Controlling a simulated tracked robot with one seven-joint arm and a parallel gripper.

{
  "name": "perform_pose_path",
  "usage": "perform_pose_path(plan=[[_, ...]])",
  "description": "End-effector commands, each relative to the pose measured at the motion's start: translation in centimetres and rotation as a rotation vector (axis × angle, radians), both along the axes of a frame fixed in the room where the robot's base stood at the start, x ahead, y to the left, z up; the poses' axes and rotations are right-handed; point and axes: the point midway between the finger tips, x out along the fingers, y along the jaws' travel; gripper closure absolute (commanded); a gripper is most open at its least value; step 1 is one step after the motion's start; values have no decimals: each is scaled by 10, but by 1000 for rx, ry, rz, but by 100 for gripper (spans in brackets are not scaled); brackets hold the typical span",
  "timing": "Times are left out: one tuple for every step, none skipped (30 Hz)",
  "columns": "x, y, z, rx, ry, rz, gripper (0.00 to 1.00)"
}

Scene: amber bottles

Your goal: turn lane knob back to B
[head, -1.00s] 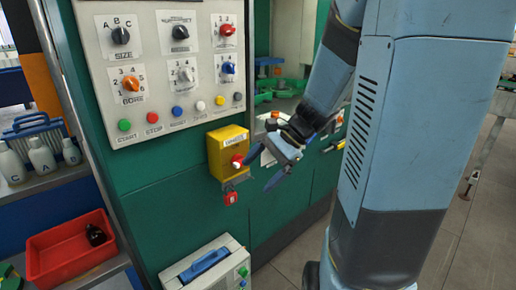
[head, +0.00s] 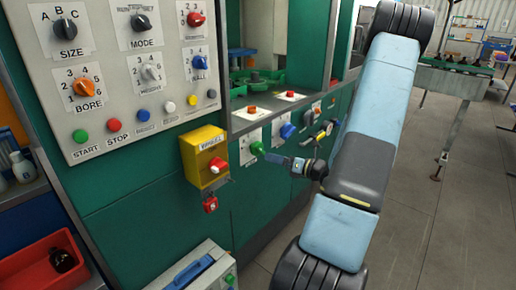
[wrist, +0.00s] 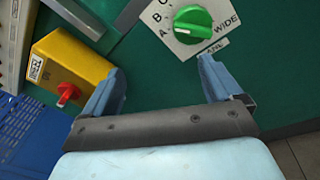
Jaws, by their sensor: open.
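The lane knob is a green dial (wrist: 193,22) on a white plate marked A, B, C and WIDE, at the top of the wrist view. In the head view the green knob (head: 257,148) is on the lower panel, right of the yellow box. My gripper (wrist: 160,64) is open and empty, with the knob beyond its fingertips and nearer the right finger. In the head view my gripper (head: 272,158) is just below and right of the knob.
A pale case (head: 205,268) stands below. Open floor lies at the right.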

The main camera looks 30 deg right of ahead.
Motion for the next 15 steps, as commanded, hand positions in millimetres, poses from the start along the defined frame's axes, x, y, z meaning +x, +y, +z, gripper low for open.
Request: perform_pose_path(plan=[[-1,-11,-8,39,7,-44,8],[-2,-17,-11,58,11,-68,8],[-3,-24,-15,82,15,-93,8],[-3,-28,-18,96,17,-111,8],[-4,-32,-20,108,19,-126,8],[-5,-36,-22,120,20,-140,8],[-5,-38,-23,126,20,-149,8],[-5,-40,-23,130,20,-156,8],[-4,-41,-24,134,21,-162,8],[-2,-42,-24,135,21,-164,8],[0,-42,-24,136,21,-166,8],[3,-41,-24,135,21,-167,8],[6,-40,-24,135,20,-168,8],[9,-39,-24,135,20,-168,8],[14,-37,-25,135,20,-168,8]])
